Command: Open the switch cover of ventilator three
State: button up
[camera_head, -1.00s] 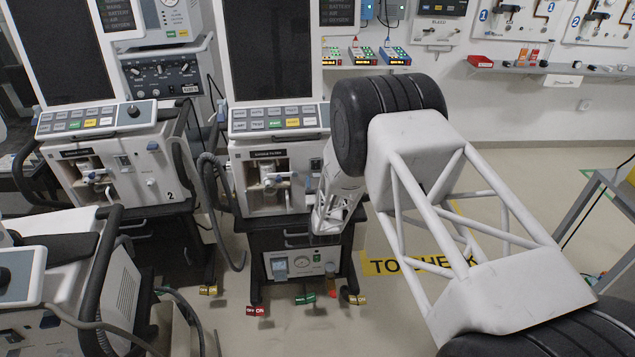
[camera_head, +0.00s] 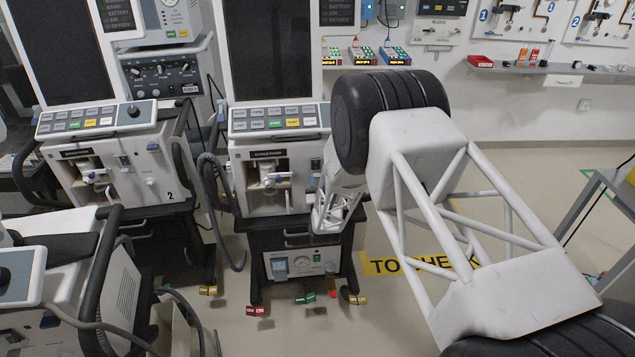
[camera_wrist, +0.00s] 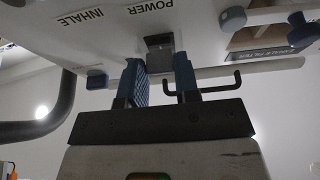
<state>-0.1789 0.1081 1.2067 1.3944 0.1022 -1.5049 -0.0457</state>
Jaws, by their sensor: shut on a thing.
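The ventilator (camera_head: 278,232) in the middle of the head view stands in front of me; I see no number on it. In the wrist view its pale front panel (camera_wrist: 110,50) carries the printed words POWER and INHALE, upside down. A small grey switch cover (camera_wrist: 160,62) sits by the word POWER, with a dark recess behind it. My gripper (camera_wrist: 160,72) has its two blue fingers on either side of this cover, shut on it. How far the cover is tilted is unclear. In the head view my arm hides the cover and most of the gripper.
Ventilator two (camera_head: 140,175) stands to the left, with a hose between the two machines. In the wrist view a dark hook-shaped bar (camera_wrist: 202,88) is just right of the fingers, and a thick dark handle (camera_wrist: 45,122) is at left.

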jog(key=shift+s+r+g, duration=0.4)
jog(key=shift+s+g, duration=0.05)
jog(key=shift+g, duration=0.35)
jog(key=shift+s+r+g, duration=0.35)
jog(key=shift+s+g, duration=0.05)
jog(key=shift+g, duration=0.4)
jog(key=g+h, duration=0.1)
jog(key=g, duration=0.8)
send_near(319, 175)
jog(key=shift+w+a+f, duration=0.15)
jog(key=shift+w+a, duration=0.05)
jog(key=shift+w, duration=0.3)
jog(key=shift+w+a+f, duration=0.15)
jog(key=shift+w+a, duration=0.05)
jog(key=shift+w, duration=0.35)
jog(key=shift+r+g, duration=0.4)
jog(key=shift+g, duration=0.4)
jog(key=o, duration=0.9)
jog(key=shift+v, duration=3.9)
